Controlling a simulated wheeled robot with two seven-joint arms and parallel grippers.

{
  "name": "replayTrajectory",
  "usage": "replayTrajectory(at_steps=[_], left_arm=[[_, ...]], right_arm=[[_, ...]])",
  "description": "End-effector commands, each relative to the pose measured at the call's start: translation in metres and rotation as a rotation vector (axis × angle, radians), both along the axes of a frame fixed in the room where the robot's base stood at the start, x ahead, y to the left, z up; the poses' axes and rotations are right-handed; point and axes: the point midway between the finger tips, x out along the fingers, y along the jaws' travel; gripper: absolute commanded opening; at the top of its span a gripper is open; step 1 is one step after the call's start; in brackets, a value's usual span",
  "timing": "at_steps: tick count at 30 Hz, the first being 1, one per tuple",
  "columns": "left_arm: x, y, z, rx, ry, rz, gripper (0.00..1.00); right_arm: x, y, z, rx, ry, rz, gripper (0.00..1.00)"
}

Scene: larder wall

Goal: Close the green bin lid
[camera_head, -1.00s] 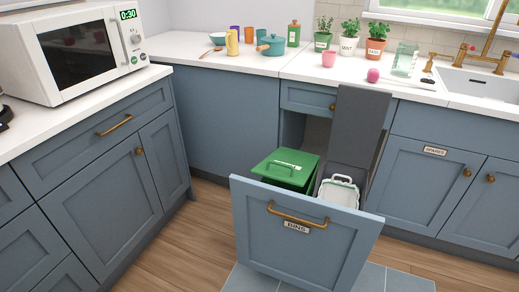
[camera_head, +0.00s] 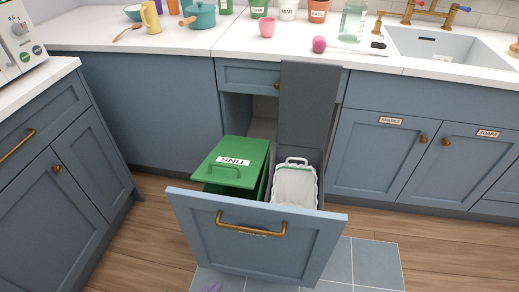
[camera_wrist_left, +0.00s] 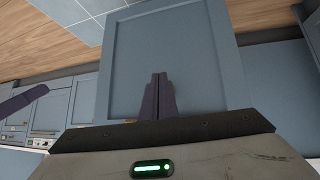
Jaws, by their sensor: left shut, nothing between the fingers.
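The green bin lid (camera_head: 232,162) is tilted over the green bin (camera_head: 263,187), with a dark gap under its near edge. It has a handle and a white TINS label. The bin stands at the left in the pulled-out drawer (camera_head: 255,240). The tip of my left gripper (camera_head: 213,287) just shows at the bottom edge of the head view, in front of and below the drawer front, apart from the lid. In the left wrist view my left gripper (camera_wrist_left: 159,80) is shut and empty, with a blue-grey panel beyond it.
Beside the green bin, a grey bin (camera_head: 313,157) has its grey lid (camera_head: 308,105) standing upright and a white container (camera_head: 295,185) inside. The drawer's brass handle (camera_head: 251,229) sticks out in front. Wooden floor (camera_head: 145,240) is clear at left. Cabinets flank the drawer.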

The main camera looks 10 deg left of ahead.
Motion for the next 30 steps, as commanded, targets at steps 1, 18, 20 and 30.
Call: replayTrajectory(at_steps=[1, 18, 20, 30], left_arm=[[0.022, 0.003, 0.022, 0.007, -0.033, 0.004, 0.0], [0.213, 0.047, 0.211, 0.016, -0.375, 0.208, 0.0], [0.219, 0.047, 0.208, 0.016, -0.376, 0.209, 0.0], [0.28, 0.045, 0.183, 0.017, -0.377, 0.209, 0.0]], right_arm=[[0.0, -0.001, 0.011, 0.001, -0.001, -0.002, 0.54], [-0.008, -0.019, 0.034, -0.008, 0.014, -0.034, 0.54], [-0.008, -0.019, 0.033, -0.007, 0.013, -0.033, 0.54], [-0.008, -0.017, 0.029, -0.008, 0.018, -0.029, 0.54]])
